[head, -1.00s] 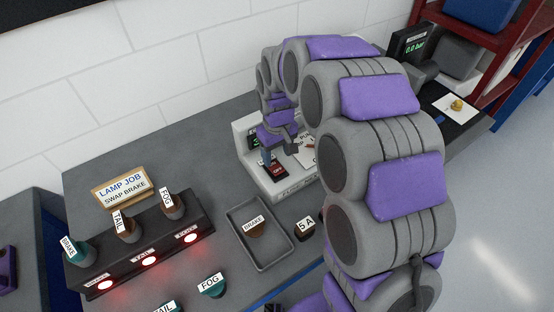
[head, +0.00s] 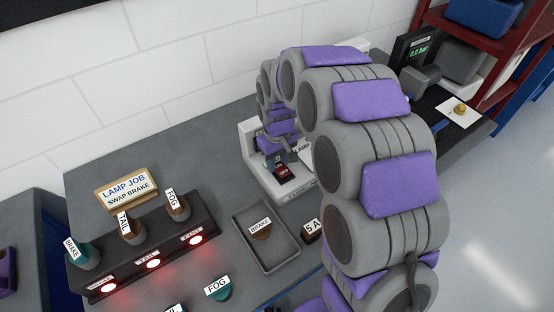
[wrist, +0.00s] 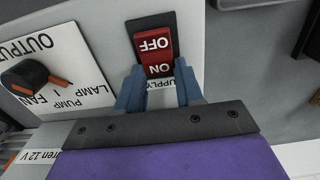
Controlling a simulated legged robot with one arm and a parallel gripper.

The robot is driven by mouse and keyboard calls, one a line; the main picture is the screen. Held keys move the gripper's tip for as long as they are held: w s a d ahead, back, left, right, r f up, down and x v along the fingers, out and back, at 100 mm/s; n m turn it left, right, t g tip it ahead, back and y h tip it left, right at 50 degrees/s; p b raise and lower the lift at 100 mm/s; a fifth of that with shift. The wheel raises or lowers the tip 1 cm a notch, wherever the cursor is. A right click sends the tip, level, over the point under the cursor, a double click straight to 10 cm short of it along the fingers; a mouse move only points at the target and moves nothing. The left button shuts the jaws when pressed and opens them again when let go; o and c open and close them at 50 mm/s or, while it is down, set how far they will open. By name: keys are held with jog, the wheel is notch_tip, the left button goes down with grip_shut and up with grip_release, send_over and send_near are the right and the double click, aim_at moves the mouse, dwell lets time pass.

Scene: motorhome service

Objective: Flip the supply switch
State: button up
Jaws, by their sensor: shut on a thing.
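The supply switch (wrist: 157,52) is a red rocker in a dark frame, marked OFF and ON, with a partly covered SUPPLY label below it. In the head view the switch (head: 283,173) sits on the pale panel at the back of the bench. My gripper (wrist: 159,76) has its two blue-grey fingers on either side of the rocker's ON end, shut on it. The OFF end is uncovered. In the head view my gripper (head: 277,158) is just above the switch, and my arm hides part of the panel.
A rotary knob (wrist: 25,77) with LAMP, PUMP and FAN marks is beside the switch. A lamp rack (head: 145,250) with lit red lights stands front left. A grey tray (head: 284,261) holds a BRAKE lamp, with a 5 A part (head: 311,231) beside it. Red shelving stands at the right.

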jog(key=shift+a, duration=0.15)
jog(key=shift+c, duration=0.8)
jog(key=shift+d, duration=0.2)
jog(key=shift+c, duration=0.5)
jog(key=shift+s+d+r+t+y+p, duration=0.1)
jog(key=shift+s+t+y+p, duration=0.15)
jog(key=shift+t+y, duration=0.25)
jog(key=shift+s+d+t+y+p, duration=0.1)
jog(key=shift+s+t+y+p, duration=0.15)
jog(key=shift+t, duration=0.35)
jog(key=shift+t+y, duration=0.35)
jog(key=shift+t, duration=0.25)
jog(key=o, duration=1)
jog(key=shift+d+r, duration=0.1)
jog(key=shift+d, duration=0.05)
jog(key=shift+o, duration=0.2)
